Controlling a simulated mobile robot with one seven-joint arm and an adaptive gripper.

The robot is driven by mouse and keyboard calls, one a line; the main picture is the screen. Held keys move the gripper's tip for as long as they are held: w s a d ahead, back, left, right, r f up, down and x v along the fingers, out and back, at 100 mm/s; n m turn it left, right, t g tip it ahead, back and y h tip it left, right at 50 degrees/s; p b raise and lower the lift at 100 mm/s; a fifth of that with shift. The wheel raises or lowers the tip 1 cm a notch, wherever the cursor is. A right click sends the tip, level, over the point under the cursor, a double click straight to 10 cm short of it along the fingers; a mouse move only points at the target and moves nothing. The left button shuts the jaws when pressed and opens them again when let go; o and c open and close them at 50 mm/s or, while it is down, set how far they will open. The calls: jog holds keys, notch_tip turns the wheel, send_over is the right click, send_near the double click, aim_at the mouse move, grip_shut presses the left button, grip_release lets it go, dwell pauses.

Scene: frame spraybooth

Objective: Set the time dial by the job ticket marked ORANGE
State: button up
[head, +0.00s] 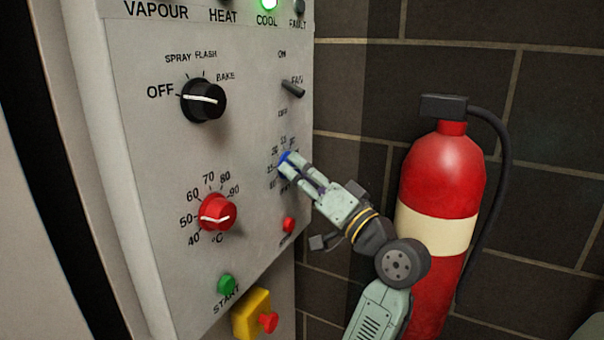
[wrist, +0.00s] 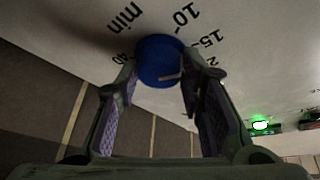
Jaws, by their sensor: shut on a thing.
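The time dial is a blue knob on the grey control panel (head: 150,180). It shows as a small blue patch (head: 285,156) in the head view and more fully in the wrist view (wrist: 158,52). A scale marked min surrounds it, with 10, 15 and 40 legible. A pale pointer line shows on the knob's lower right in the wrist view, close to the right finger; the value it marks is unclear. My gripper (head: 289,166) is shut on the knob, one finger on each side (wrist: 160,82). No job ticket shows in either view.
A black mode knob (head: 204,100) points at OFF. A red temperature knob (head: 217,212), a fan switch (head: 293,89), a green START button (head: 227,285) and a red button (head: 289,225) are nearby. A red fire extinguisher (head: 445,175) stands beside my arm. The COOL lamp (head: 267,4) glows green.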

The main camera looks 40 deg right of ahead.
jog(key=shift+c, duration=0.9)
jog(key=shift+f+n+b, duration=0.2)
jog(key=shift+n+b, duration=0.1)
jog(key=shift+b, duration=0.45)
jog(key=n+y+b, duration=0.2)
jog(key=n+b, duration=0.1)
jog(key=b, duration=0.2)
jog(key=n+t+y+b, duration=0.1)
jog(key=n+y+b, duration=0.1)
jog(key=n+b, duration=0.2)
jog(key=shift+d+f+b, duration=0.15)
jog(key=shift+d+b, duration=0.05)
jog(key=shift+b, duration=0.25)
jog(key=shift+n+y+b, duration=0.8)
jog(key=shift+n+b, duration=0.05)
jog(key=shift+n, duration=0.45)
jog(key=shift+w+r, duration=0.1)
jog(key=shift+r, duration=0.1)
